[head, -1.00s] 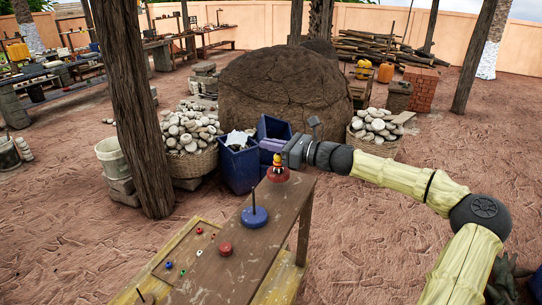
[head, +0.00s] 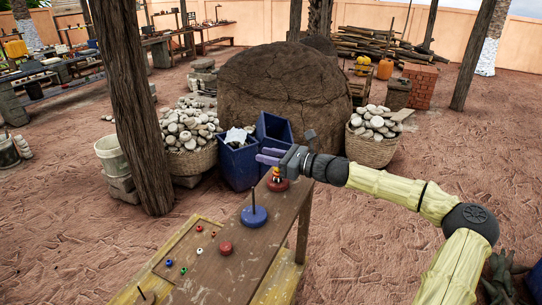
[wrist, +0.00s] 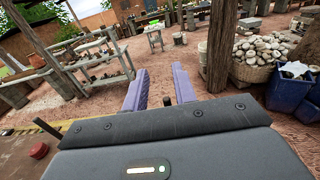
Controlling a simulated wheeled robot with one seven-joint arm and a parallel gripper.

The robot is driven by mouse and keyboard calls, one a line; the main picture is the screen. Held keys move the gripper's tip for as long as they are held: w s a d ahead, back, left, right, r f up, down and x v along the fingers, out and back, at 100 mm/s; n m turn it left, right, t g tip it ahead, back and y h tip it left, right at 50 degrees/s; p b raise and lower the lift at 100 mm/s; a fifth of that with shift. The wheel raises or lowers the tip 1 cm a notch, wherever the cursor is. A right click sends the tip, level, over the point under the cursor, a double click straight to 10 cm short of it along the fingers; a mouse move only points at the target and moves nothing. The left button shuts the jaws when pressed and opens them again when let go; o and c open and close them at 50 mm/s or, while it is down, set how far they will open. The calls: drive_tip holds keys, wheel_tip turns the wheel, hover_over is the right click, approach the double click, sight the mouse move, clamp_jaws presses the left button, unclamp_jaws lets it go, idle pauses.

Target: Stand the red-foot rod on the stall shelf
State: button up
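The red-foot rod (head: 278,185) stands at the far end of a narrow brown wooden shelf (head: 238,275). Its round red foot seems to rest on the wood, and small yellow and red pieces sit above it. My gripper (head: 268,155) is just above it and points left, with its two purple fingers apart. In the wrist view the fingers of my gripper (wrist: 160,85) are also spread, and a dark rod tip (wrist: 167,101) shows between them, nearer the right finger. The rod's upper part is hard to make out in the head view.
A blue-foot rod (head: 254,216) and a low red disc (head: 225,248) stand nearer on the same shelf. Blue bins (head: 238,165) and a stone basket (head: 190,155) stand behind. Open ground lies right.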

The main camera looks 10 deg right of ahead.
drive_tip(key=b+v, duration=0.4)
drive_tip(key=v, duration=0.8)
drive_tip(key=shift+d+b, duration=0.25)
drive_tip(key=shift+b, duration=0.15)
